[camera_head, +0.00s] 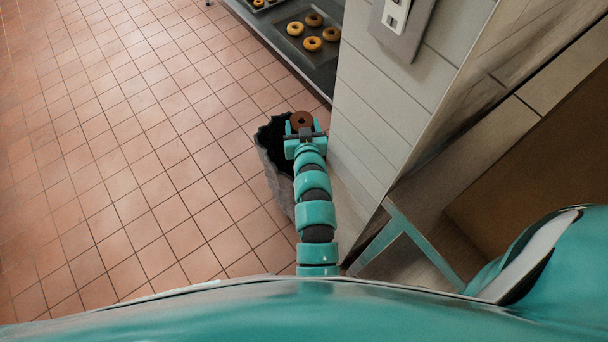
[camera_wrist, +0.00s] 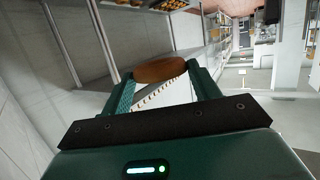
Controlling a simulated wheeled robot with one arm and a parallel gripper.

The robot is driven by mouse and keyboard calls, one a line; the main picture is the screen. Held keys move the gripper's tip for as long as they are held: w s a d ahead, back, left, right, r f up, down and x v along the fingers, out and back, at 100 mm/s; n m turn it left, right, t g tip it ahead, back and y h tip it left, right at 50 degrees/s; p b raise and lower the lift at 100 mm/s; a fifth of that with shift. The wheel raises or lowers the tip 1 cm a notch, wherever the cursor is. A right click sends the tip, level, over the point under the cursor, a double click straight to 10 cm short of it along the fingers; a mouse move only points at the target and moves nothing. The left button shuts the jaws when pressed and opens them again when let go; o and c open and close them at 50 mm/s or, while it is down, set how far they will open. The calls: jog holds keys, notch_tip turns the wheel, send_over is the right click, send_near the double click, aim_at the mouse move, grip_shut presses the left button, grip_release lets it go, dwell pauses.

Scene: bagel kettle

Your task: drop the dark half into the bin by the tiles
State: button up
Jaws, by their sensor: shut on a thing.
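The dark half (camera_head: 301,121) is a brown, ring-shaped bagel half. It also shows as a brown oval between the fingers in the wrist view (camera_wrist: 160,70). My gripper (camera_head: 303,126) is shut on it; the wrist view shows a finger on each side of it (camera_wrist: 160,84). The bin (camera_head: 276,172) is dark grey with an open, jagged-looking rim. It stands on the floor beside the tiled wall (camera_head: 372,112). In the head view my gripper and the half appear over the right part of the bin's rim. My arm hides part of the bin; its height above the rim is unclear.
A dark tray (camera_head: 295,46) with several bagels lies on a counter at the top. A switch plate (camera_head: 397,22) is on the tiled wall. A wooden shelf with a teal frame (camera_head: 405,226) is at the right. The tiled floor (camera_head: 120,150) to the left is clear.

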notch_tip(320, 180, down, 6)
jog(key=b, duration=0.4)
jog(key=shift+b, duration=0.3)
jog(key=o, duration=1)
jog(key=shift+r, duration=0.1)
